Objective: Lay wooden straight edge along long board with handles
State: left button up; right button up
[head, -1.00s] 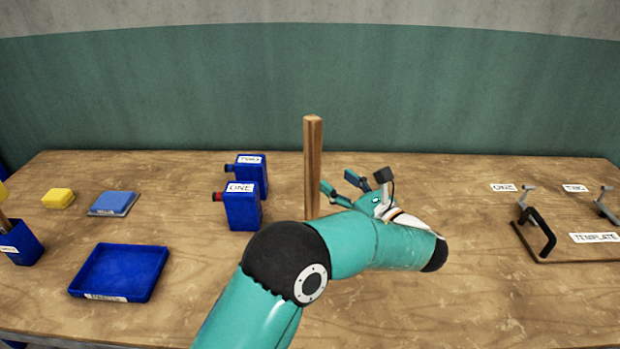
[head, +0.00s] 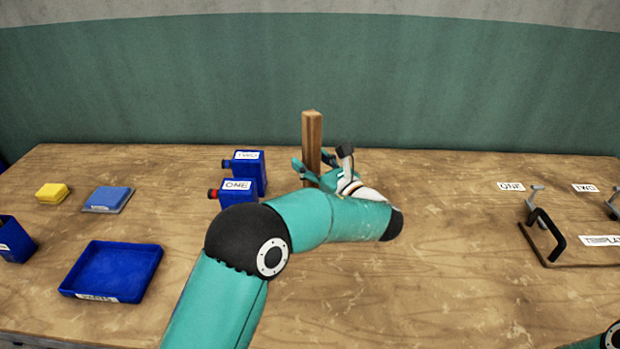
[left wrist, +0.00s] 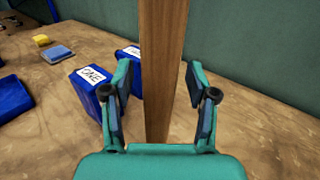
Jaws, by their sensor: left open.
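The wooden straight edge (head: 312,138) stands upright on the table behind my left gripper (head: 312,172). In the left wrist view the straight edge (left wrist: 160,70) rises between the two open fingers of the left gripper (left wrist: 160,88), with a gap on each side. Its foot is partly hidden by the gripper. The long board with handles (head: 590,257) lies at the right, cut off by the picture edge, with a black handle (head: 545,235) and a "TEMPLATE" label on it. A small piece of my right arm shows at the bottom right; its gripper is out of view.
Blue containers labelled ONE (head: 238,192) and TWO (head: 248,165) stand close left of the straight edge. Metal clamps (head: 535,198) stand by the board. The table's middle right is clear.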

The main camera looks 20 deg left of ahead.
pick_arm(q)
grip_shut()
jog(key=shift+r, duration=0.15)
dwell(0.4)
